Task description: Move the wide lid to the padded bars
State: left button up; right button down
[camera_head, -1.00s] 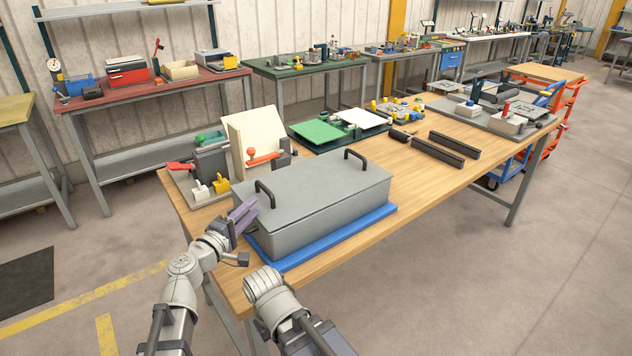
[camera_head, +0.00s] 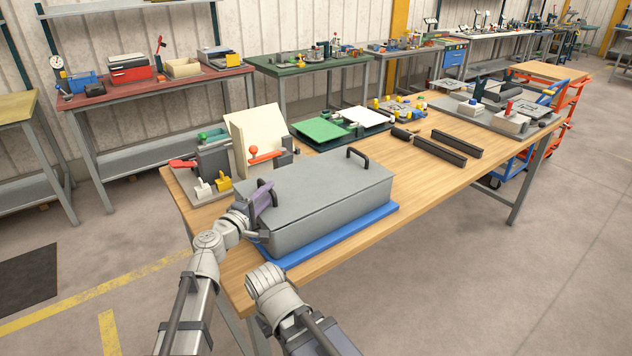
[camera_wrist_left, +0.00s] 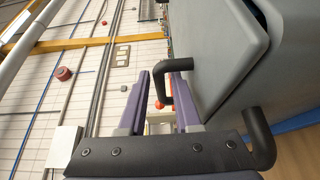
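The wide lid (camera_head: 315,180) is a flat grey cover on a large grey box, with a black handle near each end. My left gripper (camera_head: 263,198), with purple fingers, is at the lid's left handle (camera_head: 268,186) and partly covers it. The padded bars (camera_head: 455,142) are two dark parallel bars lying to the right on the table. My right gripper is out of view; only its arm shows.
The box stands on a blue mat (camera_head: 345,233) on the wooden table (camera_head: 400,180). Behind it are an upright cream panel (camera_head: 256,135) and small fixtures. The table's front right is clear.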

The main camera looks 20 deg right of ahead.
pick_arm(q)
jog(key=shift+w+d, duration=0.45)
jog(key=shift+w, duration=0.1)
jog(key=shift+s, duration=0.1)
jog(key=shift+c, duration=0.3)
grip_shut()
dwell(0.6)
